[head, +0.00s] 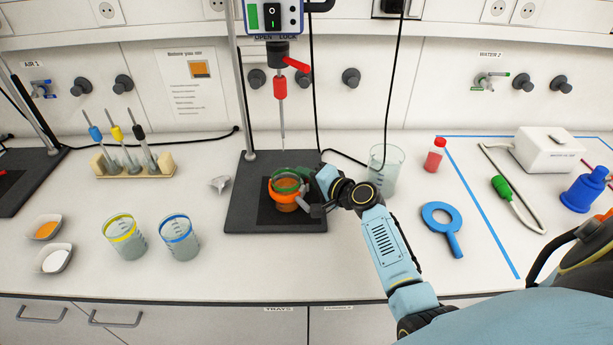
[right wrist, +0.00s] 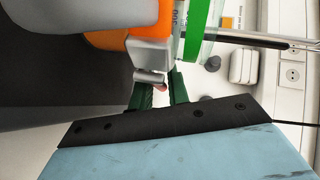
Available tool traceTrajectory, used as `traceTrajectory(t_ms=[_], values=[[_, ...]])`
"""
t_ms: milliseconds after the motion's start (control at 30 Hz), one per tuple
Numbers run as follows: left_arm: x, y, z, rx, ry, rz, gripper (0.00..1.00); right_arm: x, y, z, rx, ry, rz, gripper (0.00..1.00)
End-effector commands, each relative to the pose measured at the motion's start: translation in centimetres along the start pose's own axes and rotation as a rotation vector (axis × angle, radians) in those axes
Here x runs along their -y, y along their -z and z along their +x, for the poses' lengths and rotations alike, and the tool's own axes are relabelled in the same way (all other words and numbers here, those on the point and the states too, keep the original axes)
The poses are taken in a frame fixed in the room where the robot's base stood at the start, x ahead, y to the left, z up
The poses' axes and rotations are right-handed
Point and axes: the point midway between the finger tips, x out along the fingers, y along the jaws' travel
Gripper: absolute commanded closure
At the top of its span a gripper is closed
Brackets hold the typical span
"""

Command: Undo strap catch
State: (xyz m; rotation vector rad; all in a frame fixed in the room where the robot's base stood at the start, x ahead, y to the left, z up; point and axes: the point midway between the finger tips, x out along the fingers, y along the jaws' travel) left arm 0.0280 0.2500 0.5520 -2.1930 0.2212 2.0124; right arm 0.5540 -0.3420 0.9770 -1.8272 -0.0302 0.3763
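A beaker with a green band (head: 287,182) stands on the dark stand base (head: 240,207), below the stirrer shaft. An orange strap (head: 275,197) goes around it; the strap also shows in the right wrist view (right wrist: 115,38). A grey strap catch (right wrist: 150,55) sits on the strap's side. My right gripper (head: 309,192) is at the right side of the beaker. In the right wrist view its dark green fingers (right wrist: 160,92) stand apart, with the catch's end at the gap between them. I cannot tell whether they touch it. My left gripper is out of view.
An empty glass beaker (head: 386,170) stands just behind my right arm. Two banded beakers (head: 126,240) (head: 180,240) stand left of the base, near a small crumpled piece (head: 220,184).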

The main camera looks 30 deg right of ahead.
Motion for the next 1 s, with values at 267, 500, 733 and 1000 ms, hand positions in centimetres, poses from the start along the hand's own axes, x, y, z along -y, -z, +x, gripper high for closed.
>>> traceTrajectory(t_ms=[267, 500, 733, 1000], values=[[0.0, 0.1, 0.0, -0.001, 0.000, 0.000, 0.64, 0.0, 0.0, 0.0, 0.000, 0.000, 0.000, 1.00], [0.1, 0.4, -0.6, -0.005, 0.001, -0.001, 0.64, 0.0, 0.1, -0.2, -0.035, -0.010, 0.009, 1.00], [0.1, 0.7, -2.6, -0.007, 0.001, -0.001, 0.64, 0.2, 0.3, -0.6, -0.157, -0.040, 0.043, 1.00], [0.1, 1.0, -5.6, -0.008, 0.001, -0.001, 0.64, 0.0, 0.7, -1.2, -0.355, -0.091, 0.095, 1.00]])
